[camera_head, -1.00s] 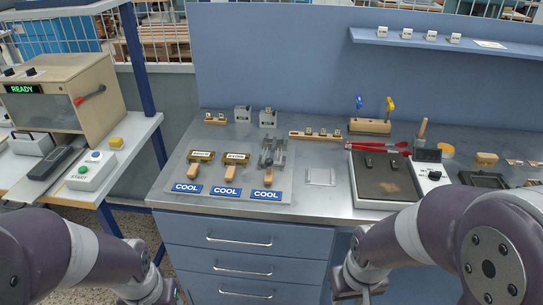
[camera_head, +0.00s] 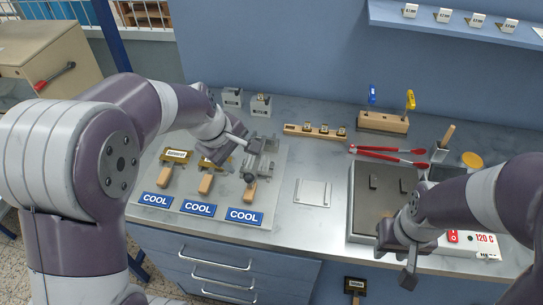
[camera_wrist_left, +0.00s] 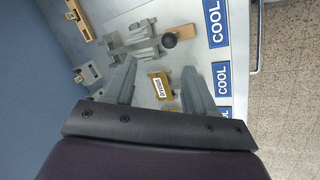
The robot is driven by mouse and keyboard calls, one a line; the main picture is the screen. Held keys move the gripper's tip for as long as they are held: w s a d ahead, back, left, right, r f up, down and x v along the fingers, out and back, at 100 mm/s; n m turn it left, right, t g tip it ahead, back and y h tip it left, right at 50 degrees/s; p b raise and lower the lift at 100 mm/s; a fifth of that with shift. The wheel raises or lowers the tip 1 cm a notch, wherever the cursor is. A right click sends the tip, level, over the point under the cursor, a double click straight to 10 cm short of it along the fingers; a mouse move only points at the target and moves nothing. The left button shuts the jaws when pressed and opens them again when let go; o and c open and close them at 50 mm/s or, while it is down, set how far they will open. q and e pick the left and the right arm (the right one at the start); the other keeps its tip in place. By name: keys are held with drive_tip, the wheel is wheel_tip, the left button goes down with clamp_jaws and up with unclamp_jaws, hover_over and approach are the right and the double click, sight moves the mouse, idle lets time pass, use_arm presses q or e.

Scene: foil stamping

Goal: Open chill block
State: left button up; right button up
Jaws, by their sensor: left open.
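The chill block (camera_head: 262,158), a grey metal block with a dark round knob, stands on the cooling plate (camera_head: 285,172) behind the right-hand COOL label (camera_head: 245,216). A wooden handle (camera_head: 250,192) sticks out in front of it. In the left wrist view the chill block (camera_wrist_left: 138,40) lies beyond my fingers, with the black knob (camera_wrist_left: 168,40) at its side. My left gripper (camera_wrist_left: 153,85) is open and empty above the plate; a brass stamp (camera_wrist_left: 160,86) shows between its fingers. In the head view my left wrist hides part of this area. My right gripper (camera_head: 398,256) hangs near the hot plate's front edge.
Two grey blocks (camera_head: 260,105) and a wooden type rack (camera_head: 315,132) stand behind the cooling plate. A silver square plate (camera_head: 312,192) lies to its right. Farther right are the hot plate (camera_head: 370,205) and red tongs (camera_head: 390,155).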

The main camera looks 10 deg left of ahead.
sight(247, 178)
use_arm(q)
drive_tip(key=shift+n, duration=0.3)
drive_tip(key=x, duration=0.3)
drive_tip(key=s+x, duration=0.1)
drive_tip(key=x, duration=0.7)
drive_tip(key=shift+s+a+f, duration=0.2)
drive_tip(key=shift+s+f, duration=0.05)
drive_tip(key=shift+f, duration=0.3)
drive_tip(key=shift+d, duration=0.1)
use_arm(e)
drive_tip(key=shift+s+a+r, duration=0.1)
drive_tip(key=shift+s+a, duration=0.05)
drive_tip(key=shift+s, duration=0.3)
drive_tip(key=shift+s+a+r, duration=0.1)
drive_tip(key=shift+s+a, duration=0.05)
drive_tip(key=shift+s, duration=0.25)
use_arm(q)
drive_tip(key=shift+w+f, duration=0.1)
drive_tip(key=shift+w, duration=0.05)
use_arm(e)
drive_tip(key=shift+w+f, duration=0.1)
